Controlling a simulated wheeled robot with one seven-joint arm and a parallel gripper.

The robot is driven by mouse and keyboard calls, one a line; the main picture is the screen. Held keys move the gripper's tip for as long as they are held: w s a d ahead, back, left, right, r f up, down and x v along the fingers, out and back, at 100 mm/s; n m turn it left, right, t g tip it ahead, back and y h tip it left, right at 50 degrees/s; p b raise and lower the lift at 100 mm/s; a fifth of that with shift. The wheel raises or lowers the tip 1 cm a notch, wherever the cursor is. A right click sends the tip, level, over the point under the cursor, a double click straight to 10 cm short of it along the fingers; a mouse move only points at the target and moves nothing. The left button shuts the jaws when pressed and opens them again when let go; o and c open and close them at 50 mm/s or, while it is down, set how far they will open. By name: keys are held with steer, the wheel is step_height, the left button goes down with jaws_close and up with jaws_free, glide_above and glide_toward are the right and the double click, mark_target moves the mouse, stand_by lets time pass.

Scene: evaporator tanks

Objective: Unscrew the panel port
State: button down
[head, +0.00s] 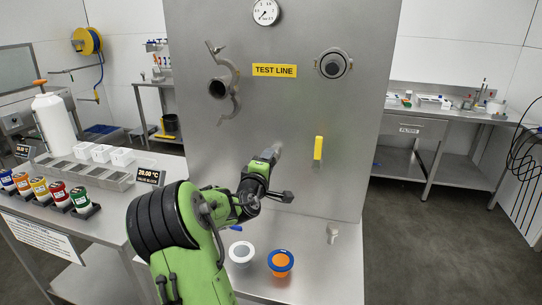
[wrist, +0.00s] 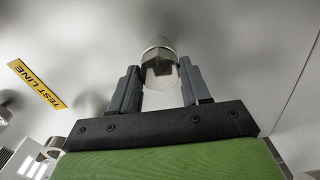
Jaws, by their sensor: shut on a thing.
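The panel port is a short pale metal fitting with a faceted nut, standing out from the steel panel (head: 350,190). It shows between my fingertips in the wrist view (wrist: 160,55), and only its end (head: 279,147) shows in the head view. My gripper (head: 270,156) reaches the panel below the yellow TEST LINE label (head: 274,70). In the wrist view my gripper (wrist: 160,82) has one finger on each side of the port and is shut on it. The fingers hide part of the nut's sides.
A clamp fitting (head: 219,88), a round port (head: 333,64), a gauge (head: 265,12) and a yellow handle (head: 318,148) are on the panel. A grey-topped cup (head: 241,252) and a blue-rimmed orange cup (head: 280,262) stand on the steel shelf below.

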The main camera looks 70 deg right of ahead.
steer(key=shift+r, duration=0.1)
steer(key=n+p, duration=0.4)
steer(key=n, duration=0.1)
steer(key=c, duration=0.8)
jaws_free()
steer(key=shift+f, duration=0.2)
